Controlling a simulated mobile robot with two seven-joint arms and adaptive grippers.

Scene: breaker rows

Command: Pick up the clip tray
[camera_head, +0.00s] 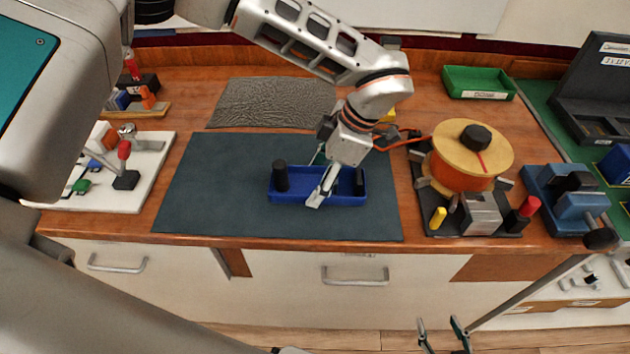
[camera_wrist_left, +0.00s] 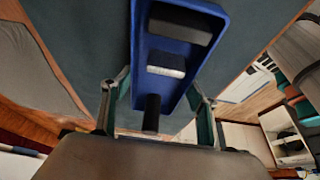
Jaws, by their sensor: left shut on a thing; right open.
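The blue clip tray (camera_head: 348,199) is on or just above the dark mat, near its middle; I cannot tell whether it touches the mat. It has a black upright post (camera_head: 280,177) at its left end and a shorter dark piece at its right end. My left gripper (camera_head: 318,184) comes down over the tray, shut on its sides. In the left wrist view the fingers (camera_wrist_left: 160,108) straddle the tray (camera_wrist_left: 212,60), which holds dark and grey blocks. My right gripper (camera_head: 444,336) is open and empty, low in front of the cabinet.
The dark mat (camera_head: 205,195) is clear around the tray. A wooden spool (camera_head: 450,150) on a black base stands to its right, with a blue vise-like device (camera_head: 565,190) beyond. A white board (camera_head: 140,180) with small parts lies left. A green bin (camera_head: 478,80) stands behind.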

